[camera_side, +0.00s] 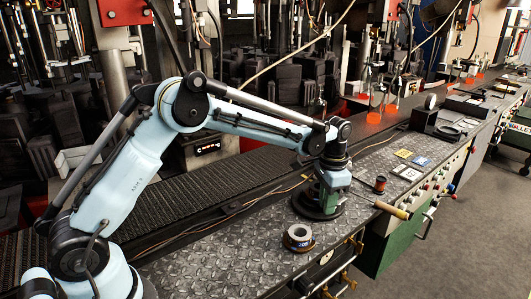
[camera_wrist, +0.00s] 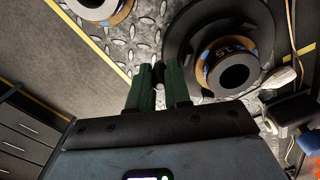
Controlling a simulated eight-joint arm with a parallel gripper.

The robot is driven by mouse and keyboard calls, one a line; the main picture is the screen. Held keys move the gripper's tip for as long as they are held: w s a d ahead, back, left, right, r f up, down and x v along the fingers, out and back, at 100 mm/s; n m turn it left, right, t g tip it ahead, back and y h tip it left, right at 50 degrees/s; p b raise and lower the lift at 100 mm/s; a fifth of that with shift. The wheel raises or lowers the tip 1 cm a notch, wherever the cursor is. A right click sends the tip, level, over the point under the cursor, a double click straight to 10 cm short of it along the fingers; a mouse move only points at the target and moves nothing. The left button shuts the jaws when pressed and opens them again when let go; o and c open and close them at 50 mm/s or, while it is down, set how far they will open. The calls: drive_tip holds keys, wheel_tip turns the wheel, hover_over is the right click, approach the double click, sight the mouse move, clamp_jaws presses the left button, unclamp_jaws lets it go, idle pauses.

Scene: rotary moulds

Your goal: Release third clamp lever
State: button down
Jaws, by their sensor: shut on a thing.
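My gripper (camera_side: 329,203) points down at the round black mould base (camera_side: 305,209) on the tread-plate bench. In the wrist view its two green fingers (camera_wrist: 159,82) stand at the left edge of the black mould base (camera_wrist: 183,38). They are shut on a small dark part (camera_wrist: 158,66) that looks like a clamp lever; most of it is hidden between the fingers. Inside the base sits a ring-shaped mould (camera_wrist: 206,65) with an orange and blue band. A pale lever (camera_wrist: 280,77) shows at the base's right side. I cannot tell which lever is the third.
A separate banded ring (camera_side: 298,240) lies on the tread plate (camera_side: 225,257) in front of the base. A wooden-handled tool (camera_side: 392,209) and a dark red spool (camera_side: 380,183) lie to the right. Small cards (camera_side: 412,160) lie farther back. A conveyor (camera_side: 200,190) runs behind the bench.

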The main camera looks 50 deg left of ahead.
drive_tip(key=shift+a, duration=0.1)
drive_tip(key=c, duration=1.1)
unclamp_jaws()
